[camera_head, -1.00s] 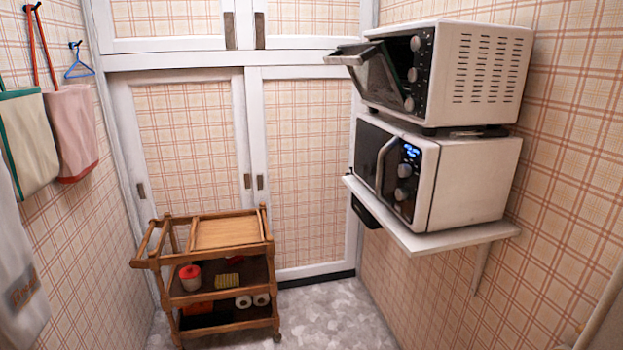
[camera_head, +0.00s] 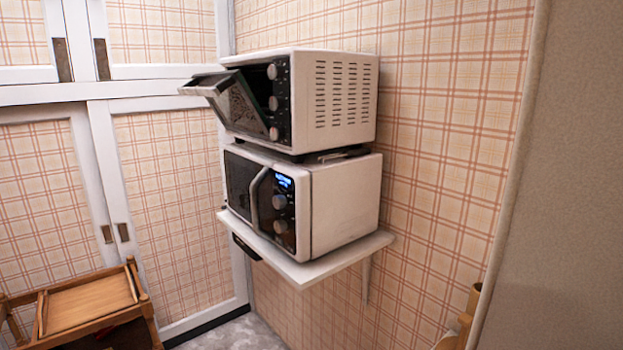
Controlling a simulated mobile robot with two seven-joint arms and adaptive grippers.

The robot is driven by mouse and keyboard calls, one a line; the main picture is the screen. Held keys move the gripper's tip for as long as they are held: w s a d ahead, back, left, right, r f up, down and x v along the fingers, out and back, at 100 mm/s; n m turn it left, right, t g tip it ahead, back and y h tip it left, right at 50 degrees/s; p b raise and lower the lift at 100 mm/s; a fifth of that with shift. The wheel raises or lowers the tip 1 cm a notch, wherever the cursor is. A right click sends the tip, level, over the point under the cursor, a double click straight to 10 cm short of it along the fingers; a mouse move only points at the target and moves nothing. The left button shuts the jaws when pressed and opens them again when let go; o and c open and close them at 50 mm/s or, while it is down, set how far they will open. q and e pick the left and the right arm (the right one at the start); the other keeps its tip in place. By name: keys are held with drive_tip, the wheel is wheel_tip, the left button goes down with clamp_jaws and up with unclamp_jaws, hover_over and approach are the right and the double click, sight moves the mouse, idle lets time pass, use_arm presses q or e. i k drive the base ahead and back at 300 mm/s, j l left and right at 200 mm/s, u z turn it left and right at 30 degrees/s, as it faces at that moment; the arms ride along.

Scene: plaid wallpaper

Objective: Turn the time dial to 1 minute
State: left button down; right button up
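A white toaster oven (camera_head: 345,92) sits on top of a white microwave (camera_head: 345,205). The oven's glass door (camera_head: 237,105) hangs partly open. Several round knobs run down the oven's black front panel, among them a top knob (camera_head: 272,72) and a bottom knob (camera_head: 274,133). The microwave has a curved handle (camera_head: 255,200), a lit blue display (camera_head: 285,182) and two round knobs, an upper one (camera_head: 279,202) and a lower one (camera_head: 280,226). Dial markings are too small to read, so I cannot tell which is the time dial. Neither gripper is in view.
The appliances stand on a white wall shelf (camera_head: 330,262) with a bracket below. A wooden cart (camera_head: 90,304) is at the lower left by the cupboard doors. A grey-brown vertical surface (camera_head: 570,190) fills the right edge. Floor shows between cart and shelf.

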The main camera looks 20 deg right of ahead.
sight(280, 227)
drive_tip(key=i+j+z, duration=0.8)
drive_tip(key=j+z, duration=0.25)
drive_tip(key=i+j+z, duration=0.1)
drive_tip(key=j+z, duration=0.2)
drive_tip(key=j, duration=0.25)
